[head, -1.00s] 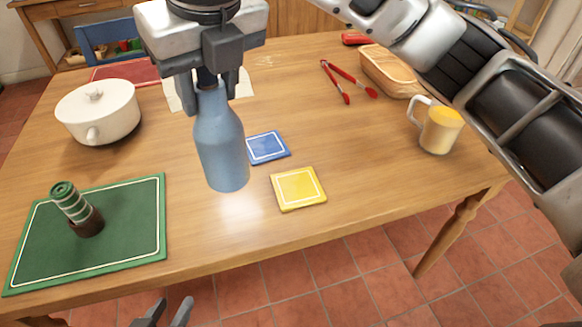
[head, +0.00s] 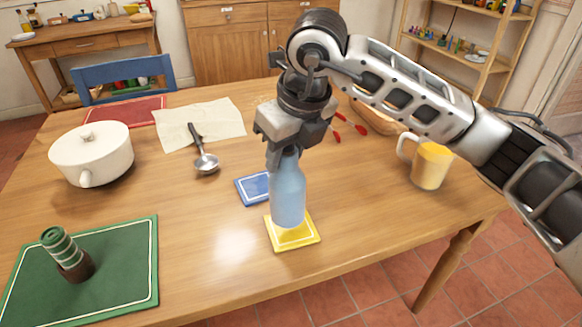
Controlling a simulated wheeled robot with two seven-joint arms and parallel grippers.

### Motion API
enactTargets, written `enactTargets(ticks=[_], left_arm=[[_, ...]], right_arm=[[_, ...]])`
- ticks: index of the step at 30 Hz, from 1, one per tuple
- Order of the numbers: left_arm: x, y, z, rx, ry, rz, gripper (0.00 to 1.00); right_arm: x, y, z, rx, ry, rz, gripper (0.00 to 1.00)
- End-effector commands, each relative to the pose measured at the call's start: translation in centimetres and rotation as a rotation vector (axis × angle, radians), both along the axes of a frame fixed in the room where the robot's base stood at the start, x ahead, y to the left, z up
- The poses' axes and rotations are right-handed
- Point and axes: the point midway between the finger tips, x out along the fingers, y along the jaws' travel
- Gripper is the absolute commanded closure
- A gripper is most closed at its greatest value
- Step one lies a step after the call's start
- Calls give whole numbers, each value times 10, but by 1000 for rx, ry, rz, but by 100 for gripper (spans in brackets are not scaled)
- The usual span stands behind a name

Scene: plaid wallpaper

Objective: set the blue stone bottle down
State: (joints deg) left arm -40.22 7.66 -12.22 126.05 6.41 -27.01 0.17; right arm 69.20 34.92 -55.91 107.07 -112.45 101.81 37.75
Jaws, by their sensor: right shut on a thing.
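The blue stone bottle (head: 288,192) is upright in my right gripper (head: 285,150), which is shut around its neck from above. The bottle's base shows in front of the yellow coaster (head: 292,238); I cannot tell whether it touches the coaster or hangs just above it. The blue coaster (head: 252,189) lies just behind and left, partly covered by the bottle. My left gripper is not in view.
A green placemat (head: 130,285) with a green and brown grinder (head: 66,255) is at front left. A white pot (head: 92,155), a ladle (head: 205,160) and a cloth (head: 200,124) lie behind. A yellow mug (head: 430,165) stands at right. The front middle of the table is clear.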

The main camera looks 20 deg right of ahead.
Motion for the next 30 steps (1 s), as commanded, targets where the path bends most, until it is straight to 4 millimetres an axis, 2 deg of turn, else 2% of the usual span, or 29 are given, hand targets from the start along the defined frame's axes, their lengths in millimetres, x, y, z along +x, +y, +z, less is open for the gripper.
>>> enactTargets(ticks=[5,12,22,23,25,30], left_arm=[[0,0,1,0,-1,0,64],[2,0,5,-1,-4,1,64],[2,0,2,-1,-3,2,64],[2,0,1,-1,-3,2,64],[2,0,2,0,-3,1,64],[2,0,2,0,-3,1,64]], right_arm=[[3,-7,-8,0,-2,-2,100],[4,-9,-38,-1,1,1,100],[4,-9,-43,0,-3,1,100],[4,-9,-44,-1,-1,1,60],[4,-9,-43,0,-1,0,41],[4,-9,-43,0,-1,0,40]])
